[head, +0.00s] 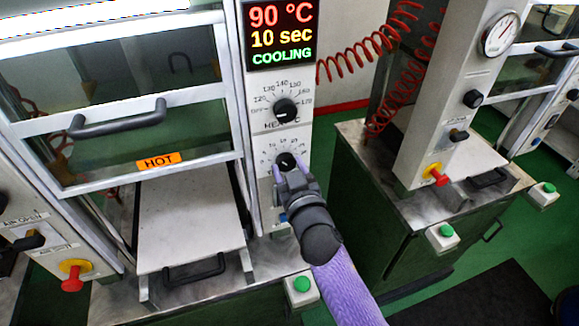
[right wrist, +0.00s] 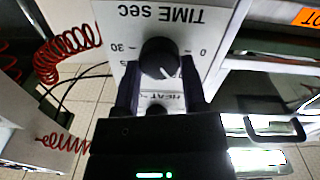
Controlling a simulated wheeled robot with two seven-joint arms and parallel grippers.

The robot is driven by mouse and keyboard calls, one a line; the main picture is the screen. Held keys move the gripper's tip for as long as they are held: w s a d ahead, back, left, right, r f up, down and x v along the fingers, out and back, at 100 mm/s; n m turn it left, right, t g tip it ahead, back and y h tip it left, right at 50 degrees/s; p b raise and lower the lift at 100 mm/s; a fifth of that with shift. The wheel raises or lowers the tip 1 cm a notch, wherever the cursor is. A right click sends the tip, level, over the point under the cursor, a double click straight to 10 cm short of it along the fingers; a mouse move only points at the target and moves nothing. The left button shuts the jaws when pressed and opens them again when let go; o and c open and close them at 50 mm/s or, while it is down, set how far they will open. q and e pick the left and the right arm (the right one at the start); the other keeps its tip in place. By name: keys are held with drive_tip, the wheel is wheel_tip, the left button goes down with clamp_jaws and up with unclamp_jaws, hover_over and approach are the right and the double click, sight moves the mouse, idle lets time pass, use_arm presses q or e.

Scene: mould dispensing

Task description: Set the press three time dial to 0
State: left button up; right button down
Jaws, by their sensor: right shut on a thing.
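The time dial (head: 287,160), a round black knob, sits on the press's light panel below the heat dial (head: 285,110). It also shows in the right wrist view (right wrist: 159,57), upside down, with its white pointer slanting to the lower right and "0" and "30" at its sides. My right gripper (head: 291,174) is shut on the time dial, one dark finger on each side. The display (head: 281,36) above reads 90 °C, 10 sec and COOLING. My left gripper is out of view.
The press door (head: 130,122) with its black handle (head: 118,118) and HOT label is left of the panel. A white plate (head: 190,225) lies below it. A red stop button (head: 72,280), green buttons (head: 302,284) and a red coiled hose (head: 360,58) are nearby.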

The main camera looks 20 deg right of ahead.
drive_tip(key=n, duration=1)
drive_tip(key=shift+r+n, duration=0.1)
drive_tip(key=shift+n, duration=0.4)
drive_tip(key=shift+c, duration=0.7)
unclamp_jaws()
drive_tip(key=s+b, duration=0.1)
drive_tip(key=s, duration=0.8)
drive_tip(key=shift+s+d, duration=0.15)
drive_tip(key=shift+s, duration=0.25)
drive_tip(key=shift+f, duration=0.2)
